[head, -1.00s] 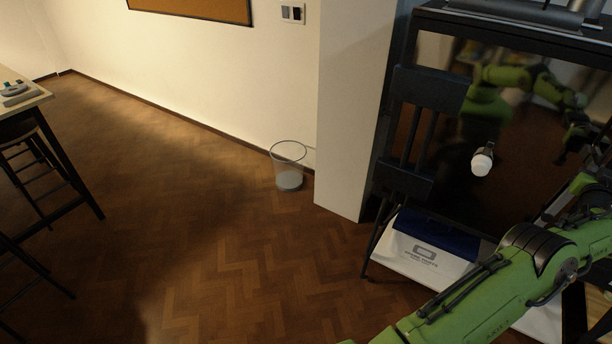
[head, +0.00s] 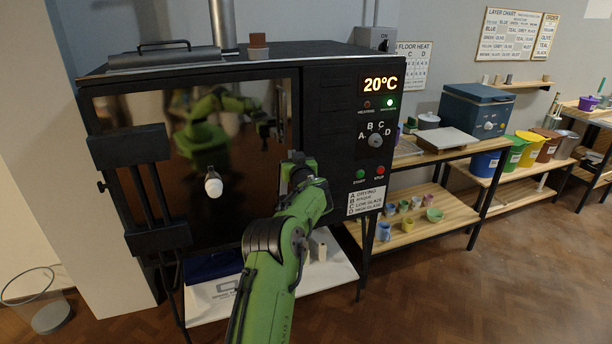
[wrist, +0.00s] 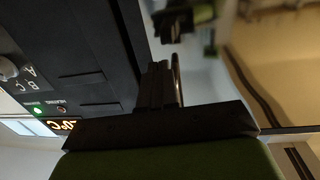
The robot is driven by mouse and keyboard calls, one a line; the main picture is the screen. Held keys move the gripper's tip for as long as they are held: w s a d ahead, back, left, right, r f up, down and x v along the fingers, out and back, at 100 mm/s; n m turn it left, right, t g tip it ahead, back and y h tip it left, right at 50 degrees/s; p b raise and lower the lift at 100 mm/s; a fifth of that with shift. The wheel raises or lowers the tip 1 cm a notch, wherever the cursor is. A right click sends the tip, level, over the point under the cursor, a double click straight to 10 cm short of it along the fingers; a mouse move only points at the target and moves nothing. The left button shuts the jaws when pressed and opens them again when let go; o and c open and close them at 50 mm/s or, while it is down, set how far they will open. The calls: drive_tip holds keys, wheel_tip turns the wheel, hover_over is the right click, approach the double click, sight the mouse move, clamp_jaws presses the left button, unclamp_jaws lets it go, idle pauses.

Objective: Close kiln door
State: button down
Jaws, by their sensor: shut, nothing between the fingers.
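The kiln door (head: 245,150) is a dark, mirror-like glass panel in a black frame at the front of the black kiln (head: 330,100). In the head view it looks flush with the control panel, with no clear gap; a small one cannot be ruled out. Touching or apart cannot be told. In the head view my wrist partly hides the fingers.
A wire basket (head: 45,305) is on the floor at left. Shelves (head: 425,225) with small pots stand right of the kiln. The floor at right is clear.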

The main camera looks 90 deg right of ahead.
drive_tip(key=s+b+v, duration=0.1)
drive_tip(key=v, duration=0.7)
drive_tip(key=shift+a, duration=0.15)
